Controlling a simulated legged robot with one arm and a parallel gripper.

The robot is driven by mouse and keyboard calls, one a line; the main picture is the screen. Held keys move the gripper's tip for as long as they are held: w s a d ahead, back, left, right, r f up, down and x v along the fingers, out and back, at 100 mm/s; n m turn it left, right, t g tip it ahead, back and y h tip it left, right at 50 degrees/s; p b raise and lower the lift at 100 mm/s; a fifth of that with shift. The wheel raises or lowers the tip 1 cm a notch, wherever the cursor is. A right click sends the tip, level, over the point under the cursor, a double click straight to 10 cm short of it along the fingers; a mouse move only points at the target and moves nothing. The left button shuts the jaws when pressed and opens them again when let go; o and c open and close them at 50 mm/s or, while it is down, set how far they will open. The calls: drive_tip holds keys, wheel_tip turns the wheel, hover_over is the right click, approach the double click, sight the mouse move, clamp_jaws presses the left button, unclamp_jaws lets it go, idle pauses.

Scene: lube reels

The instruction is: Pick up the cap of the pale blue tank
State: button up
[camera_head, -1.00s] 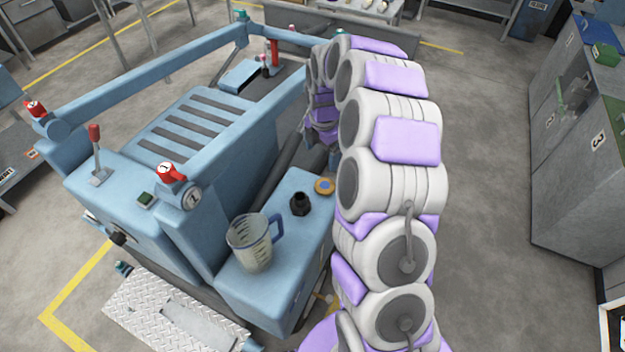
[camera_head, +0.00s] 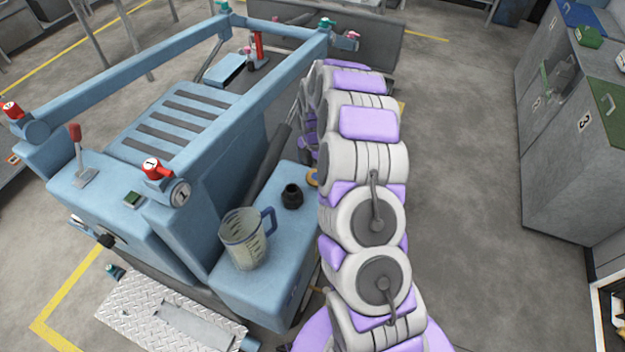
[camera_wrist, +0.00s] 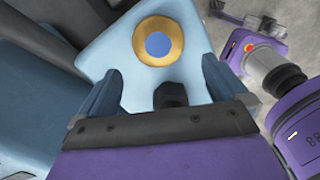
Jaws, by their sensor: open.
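The pale blue tank (camera_head: 262,290) is a box at the side of the blue machine in the head view. A black, stepped, cap-like piece (camera_head: 292,196) stands upright on its top. A gold ring with a blue centre (camera_head: 312,178) lies beside it, partly hidden by my arm. In the wrist view the gold ring (camera_wrist: 174,23) is just beyond my fingertips. My gripper (camera_wrist: 163,62) is open and empty above the tank top. The black piece (camera_wrist: 170,95) shows between the fingers, nearer the palm; contact cannot be told. My arm hides the gripper in the head view.
A clear measuring jug (camera_head: 243,240) with a blue handle stands on the tank beside the black piece. The blue machine (camera_head: 110,190) with red-handled valves rises to the left. Grey cabinets (camera_head: 565,150) stand at right, with open floor between.

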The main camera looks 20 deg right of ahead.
sight(315, 176)
drive_tip(key=d+f, duration=0.2)
drive_tip(key=shift+w+d+f+b, duration=0.1)
drive_tip(key=shift+d+f+b, duration=0.15)
drive_tip(key=shift+f+b, duration=0.05)
drive_tip(key=f, duration=0.1)
drive_tip(key=a+f, duration=0.1)
drive_tip(key=shift+w+a+f, duration=0.2)
drive_tip(key=shift+f, duration=0.2)
drive_tip(key=shift+a, duration=0.45)
drive_tip(key=shift+d, duration=1.05)
drive_tip(key=c, duration=0.6)
drive_tip(key=shift+a, duration=0.4)
drive_tip(key=c, duration=0.4)
drive_tip(key=shift+a, duration=0.5)
drive_tip(key=shift+c, duration=0.5)
drive_tip(key=shift+d, duration=0.1)
